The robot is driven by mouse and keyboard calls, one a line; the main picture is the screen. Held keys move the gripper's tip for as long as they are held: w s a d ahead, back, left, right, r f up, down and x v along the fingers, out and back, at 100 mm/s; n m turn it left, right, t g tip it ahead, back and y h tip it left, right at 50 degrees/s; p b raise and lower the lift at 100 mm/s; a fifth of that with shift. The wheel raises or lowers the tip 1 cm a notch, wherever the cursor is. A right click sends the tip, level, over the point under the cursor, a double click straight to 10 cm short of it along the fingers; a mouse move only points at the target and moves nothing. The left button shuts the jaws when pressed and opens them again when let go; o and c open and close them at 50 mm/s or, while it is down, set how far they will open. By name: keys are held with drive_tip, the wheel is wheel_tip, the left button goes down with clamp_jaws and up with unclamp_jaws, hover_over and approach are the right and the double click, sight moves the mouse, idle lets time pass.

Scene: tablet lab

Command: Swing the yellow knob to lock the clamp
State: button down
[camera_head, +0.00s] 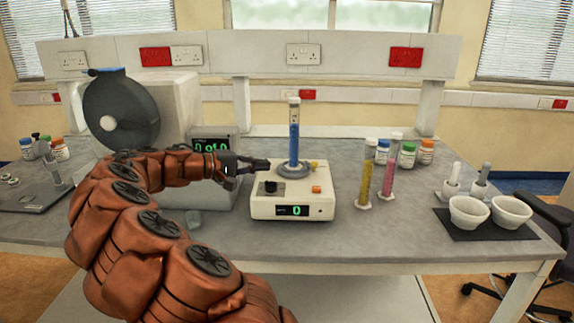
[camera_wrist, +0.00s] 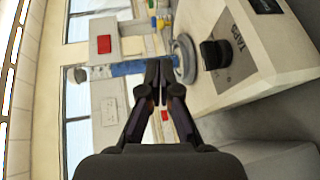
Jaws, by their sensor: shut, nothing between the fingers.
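The yellow knob (camera_head: 314,164) sits on the right side of the grey ring clamp (camera_head: 294,170) on top of a white device (camera_head: 291,203). A tall cylinder of blue liquid (camera_head: 294,135) stands upright in the clamp. My gripper (camera_head: 264,164) is shut and empty, left of the cylinder and above the device's left edge, on the side away from the knob. In the wrist view the fingertips (camera_wrist: 158,66) are together, in front of the blue cylinder (camera_wrist: 128,68) and beside the clamp ring (camera_wrist: 184,60).
The device has a black dial (camera_head: 270,187), an orange button (camera_head: 316,189) and a display reading 0. Yellow (camera_head: 367,175) and pink (camera_head: 391,166) cylinders stand to its right, with bottles behind. Mortars (camera_head: 468,213) are at the far right. A larger grey machine (camera_head: 211,150) stands left.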

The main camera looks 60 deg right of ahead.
drive_tip(key=p+x, duration=0.2)
drive_tip(key=x, duration=1.1)
drive_tip(key=shift+s+d, duration=0.2)
